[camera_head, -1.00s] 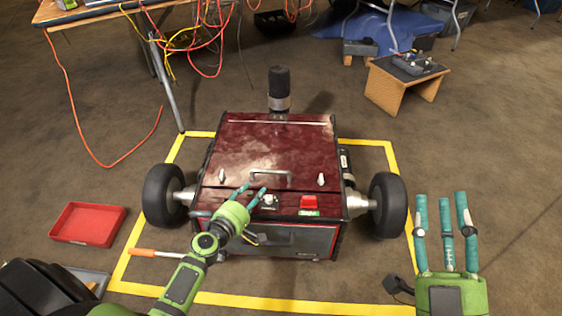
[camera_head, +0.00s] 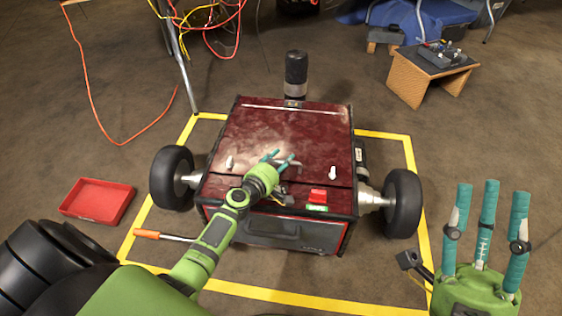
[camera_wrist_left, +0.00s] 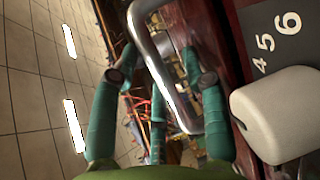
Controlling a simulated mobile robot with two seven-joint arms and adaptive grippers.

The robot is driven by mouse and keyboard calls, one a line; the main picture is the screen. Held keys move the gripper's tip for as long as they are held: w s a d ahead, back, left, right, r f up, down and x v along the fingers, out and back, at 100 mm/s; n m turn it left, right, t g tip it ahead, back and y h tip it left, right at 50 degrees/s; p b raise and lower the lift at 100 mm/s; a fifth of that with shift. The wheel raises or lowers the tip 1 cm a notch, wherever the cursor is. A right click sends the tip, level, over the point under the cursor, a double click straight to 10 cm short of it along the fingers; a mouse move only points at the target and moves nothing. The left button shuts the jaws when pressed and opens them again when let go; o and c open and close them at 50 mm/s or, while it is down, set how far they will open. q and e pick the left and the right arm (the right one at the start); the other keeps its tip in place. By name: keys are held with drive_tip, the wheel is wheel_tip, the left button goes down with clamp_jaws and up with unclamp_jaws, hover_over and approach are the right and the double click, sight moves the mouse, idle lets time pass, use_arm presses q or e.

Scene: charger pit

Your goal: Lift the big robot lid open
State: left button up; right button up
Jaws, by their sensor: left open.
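The big robot is a dark red box on two black wheels, and its lid (camera_head: 270,130) lies closed on top. A metal handle stands on the lid; in the head view my left gripper mostly covers it. In the left wrist view the handle (camera_wrist_left: 160,62) is close, between the teal fingers. My left gripper (camera_head: 279,158) is open at the handle; I cannot tell whether a finger touches it. Two light latches, left (camera_head: 229,163) and right (camera_head: 333,173), stand upright near the lid's front edge. My right gripper (camera_head: 488,215) is at the lower right, its fingers spread and empty.
Yellow tape (camera_head: 385,134) marks a square on the floor around the robot. A red tray (camera_head: 97,201) and an orange-handled tool (camera_head: 147,234) lie at left. A wooden stand (camera_head: 430,78) is at upper right. A black cylinder (camera_head: 296,70) rises behind the lid.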

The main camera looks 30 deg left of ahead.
use_arm(q)
clamp_jaws()
